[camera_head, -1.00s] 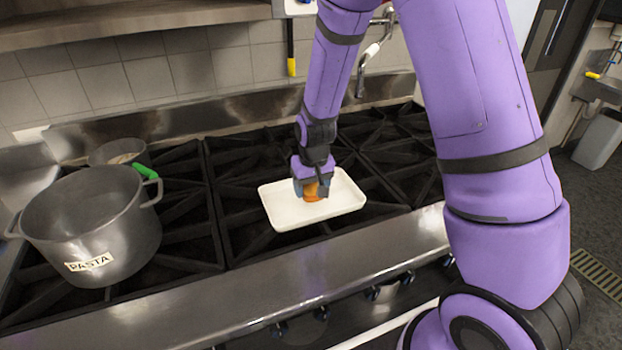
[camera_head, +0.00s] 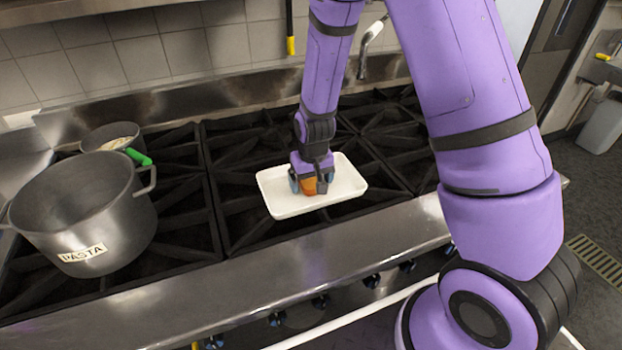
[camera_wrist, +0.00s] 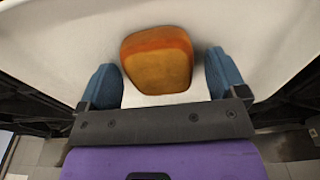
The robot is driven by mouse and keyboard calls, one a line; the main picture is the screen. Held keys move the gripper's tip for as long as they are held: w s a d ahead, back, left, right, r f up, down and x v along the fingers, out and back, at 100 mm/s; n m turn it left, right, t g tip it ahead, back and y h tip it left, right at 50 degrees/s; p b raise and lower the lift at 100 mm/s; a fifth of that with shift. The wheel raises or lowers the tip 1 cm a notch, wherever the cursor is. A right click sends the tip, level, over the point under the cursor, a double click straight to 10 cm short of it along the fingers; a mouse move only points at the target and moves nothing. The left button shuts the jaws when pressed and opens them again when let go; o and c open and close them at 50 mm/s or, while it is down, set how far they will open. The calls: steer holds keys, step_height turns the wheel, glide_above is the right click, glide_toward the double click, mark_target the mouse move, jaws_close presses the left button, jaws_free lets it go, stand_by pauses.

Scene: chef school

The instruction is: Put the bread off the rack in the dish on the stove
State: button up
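The bread (camera_head: 310,186) is a small orange-brown piece inside the white rectangular dish (camera_head: 275,204) on the stove (camera_head: 240,237). In the wrist view the bread (camera_wrist: 157,60) rests on the white floor of the dish (camera_wrist: 60,45). My gripper (camera_head: 309,186) is down in the dish, over the bread. In the wrist view its two blue fingers (camera_wrist: 162,80) stand apart on either side of the bread, with a gap visible at each side. The gripper is open. The far side of the bread is hidden in the head view.
A large grey pot labelled PASTA (camera_head: 85,215) stands on the left of the stove, with a smaller pan (camera_head: 112,137) behind it. Black grates right of the dish are clear.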

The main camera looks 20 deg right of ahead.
mark_target(313, 184)
steer(key=s+d+r+t, duration=0.1)
steer(key=s+r, duration=0.3)
steer(key=r, duration=0.5)
steer(key=s+d+r, duration=0.1)
steer(key=s+r, duration=0.2)
steer(key=r, duration=0.6)
steer(key=s+d+r+t, duration=0.15)
steer(key=s+r, duration=0.25)
steer(key=r, duration=0.6)
steer(key=s+d+r, duration=0.1)
steer(key=s+r, duration=0.2)
steer(key=s, duration=0.4)
steer(key=s+d+r+t, duration=0.1)
steer(key=s+d+r, duration=0.1)
steer(key=s+r, duration=0.2)
steer(key=s, duration=0.3)
steer(key=shift+s+r, duration=0.25)
steer(key=shift+s, duration=0.15)
